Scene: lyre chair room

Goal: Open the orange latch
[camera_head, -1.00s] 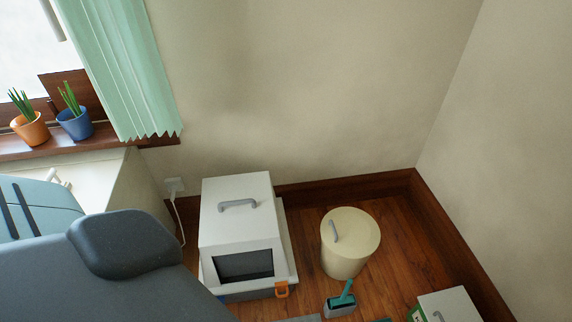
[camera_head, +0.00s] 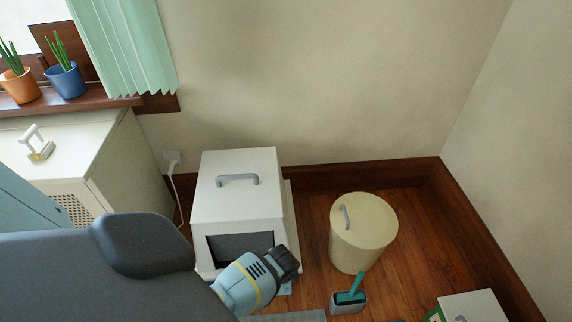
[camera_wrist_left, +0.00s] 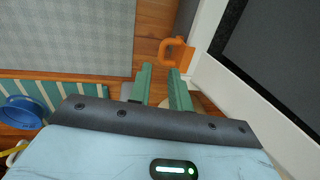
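The orange latch (camera_wrist_left: 176,52) is a small loop on the lower front corner of the white box (camera_head: 240,192), beside its dark window. In the head view my left gripper (camera_head: 287,263) is in front of that corner and the latch is hidden. In the left wrist view the two green fingers of my left gripper (camera_wrist_left: 161,72) are apart, with nothing between them. The latch is just beyond the fingertips, and I see no contact. My right gripper is in neither view.
A cream round bin (camera_head: 362,235) stands right of the box, with a teal-handled brush (camera_head: 350,295) on the floor before it. A white cabinet (camera_head: 75,170) stands left under the window. A grey mat (camera_wrist_left: 70,40) and a blue bowl (camera_wrist_left: 22,112) lie near the gripper.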

